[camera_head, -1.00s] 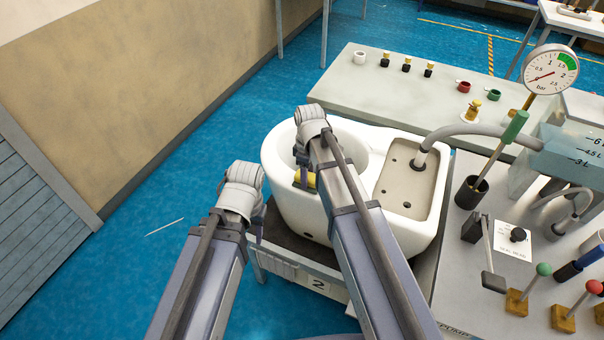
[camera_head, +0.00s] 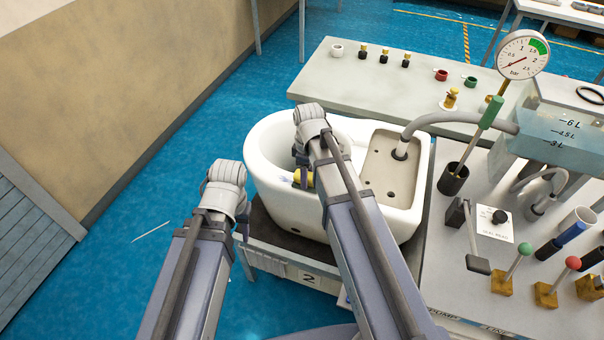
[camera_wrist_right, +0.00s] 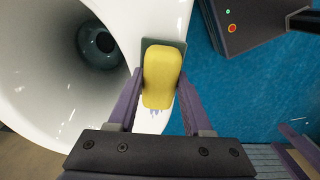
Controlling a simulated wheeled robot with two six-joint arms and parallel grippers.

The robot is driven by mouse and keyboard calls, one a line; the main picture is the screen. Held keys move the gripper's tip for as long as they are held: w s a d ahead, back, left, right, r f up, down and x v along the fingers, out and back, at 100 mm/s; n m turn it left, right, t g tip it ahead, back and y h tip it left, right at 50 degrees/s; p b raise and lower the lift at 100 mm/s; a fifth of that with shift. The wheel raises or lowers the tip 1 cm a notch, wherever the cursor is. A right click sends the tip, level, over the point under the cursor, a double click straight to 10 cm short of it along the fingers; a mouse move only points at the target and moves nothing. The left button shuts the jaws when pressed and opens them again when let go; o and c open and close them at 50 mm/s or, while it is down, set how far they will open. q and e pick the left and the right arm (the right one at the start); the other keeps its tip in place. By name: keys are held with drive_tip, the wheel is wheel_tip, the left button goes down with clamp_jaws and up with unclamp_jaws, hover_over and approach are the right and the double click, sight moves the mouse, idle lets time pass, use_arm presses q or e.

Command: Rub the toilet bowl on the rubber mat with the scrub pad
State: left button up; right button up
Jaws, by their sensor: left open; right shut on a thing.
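The white toilet bowl (camera_head: 262,170) sits on a dark rubber mat (camera_head: 262,224), with its round opening at the left. It fills the left of the right wrist view (camera_wrist_right: 45,110). My right gripper (camera_wrist_right: 160,85) is shut on the yellow scrub pad (camera_wrist_right: 162,75), which has a dark green face. In the head view the pad (camera_head: 305,178) is at the bowl's near rim; I cannot tell if it touches. A small bluish-purple mark (camera_head: 285,180) shows on the rim beside the pad. My left gripper (camera_head: 243,228) is open and empty, left of the bowl, its fingers partly hidden.
A grey hose (camera_head: 455,118) runs from the toilet's rear basin to a water tank (camera_head: 560,135). A pressure gauge (camera_head: 522,55), a green-handled tool in a dark cup (camera_head: 453,180) and several levers stand on the right bench. A pale bench (camera_head: 350,90) is behind. Blue floor is free at left.

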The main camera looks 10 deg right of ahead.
drive_tip(key=shift+s+d, duration=0.1)
drive_tip(key=shift+d, duration=0.1)
drive_tip(key=shift+d+r+p, duration=0.1)
drive_tip(key=shift+r+p, duration=0.5)
drive_tip(key=shift+p, duration=0.15)
drive_tip(key=r+p, duration=0.4)
drive_tip(key=shift+a+r+p, duration=0.2)
drive_tip(key=shift+r+p, duration=0.15)
drive_tip(key=shift+r, duration=0.15)
wheel_tip(320, 180, up, 3)
drive_tip(key=p, duration=0.3)
